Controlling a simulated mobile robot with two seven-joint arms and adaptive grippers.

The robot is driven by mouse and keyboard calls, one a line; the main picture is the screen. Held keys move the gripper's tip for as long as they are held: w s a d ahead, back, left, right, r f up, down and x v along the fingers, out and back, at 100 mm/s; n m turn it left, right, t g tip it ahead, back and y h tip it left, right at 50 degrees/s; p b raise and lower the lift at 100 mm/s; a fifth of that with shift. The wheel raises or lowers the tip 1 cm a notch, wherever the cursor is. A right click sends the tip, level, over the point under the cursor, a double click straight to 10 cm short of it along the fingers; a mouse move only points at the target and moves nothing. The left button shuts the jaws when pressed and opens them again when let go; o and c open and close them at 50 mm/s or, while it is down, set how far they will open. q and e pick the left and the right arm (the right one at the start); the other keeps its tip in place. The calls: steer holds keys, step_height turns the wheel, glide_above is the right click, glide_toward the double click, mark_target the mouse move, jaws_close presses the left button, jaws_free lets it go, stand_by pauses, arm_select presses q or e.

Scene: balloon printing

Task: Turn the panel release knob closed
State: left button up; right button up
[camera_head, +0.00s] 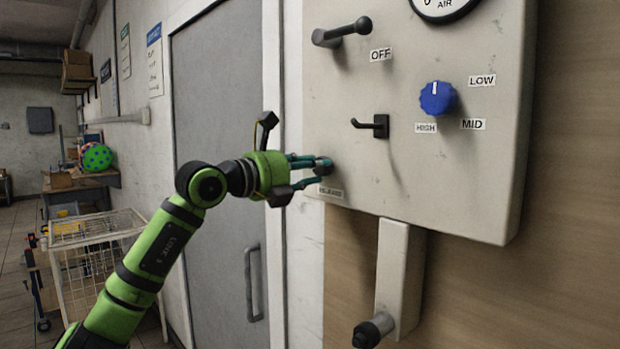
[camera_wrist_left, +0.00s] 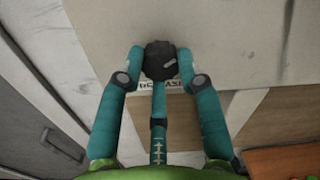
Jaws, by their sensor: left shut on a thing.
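In the head view the release knob (camera_head: 323,166) is largely covered by my fingers, at the lower left corner of the beige panel (camera_head: 345,95), above a release label (camera_head: 330,192). My left gripper (camera_head: 318,168) has its teal fingers shut on the knob; in the left wrist view the gripper (camera_wrist_left: 160,70) has one finger on each side of it. My right gripper is not in view.
The panel carries a lever (camera_head: 342,32), a blue dial (camera_head: 438,98), a dark hook (camera_head: 372,125) and a gauge (camera_head: 442,5). A beige post with a black knob (camera_head: 373,330) hangs below. A grey door (camera_head: 222,120) and a wire cart (camera_head: 98,228) stand to the left.

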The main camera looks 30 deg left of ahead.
arm_select(q)
steer(key=n+b, duration=0.1)
steer(key=n, duration=0.3)
steer(key=n+b, duration=0.2)
steer(key=n, duration=0.1)
steer(key=n+b, duration=0.1)
steer(key=n, duration=0.3)
steer(key=shift+s+a+r+n+t+y, duration=0.15)
steer(key=shift+r+n+t+y, duration=0.15)
steer(key=shift+r, duration=0.05)
stand_by(0.3)
steer(key=o, duration=1.1)
steer(key=shift+o, duration=0.2)
steer(key=shift+f, duration=0.25)
steer(key=v, duration=1.1)
steer(key=shift+s+a, duration=0.25)
steer(key=shift+s, duration=0.1)
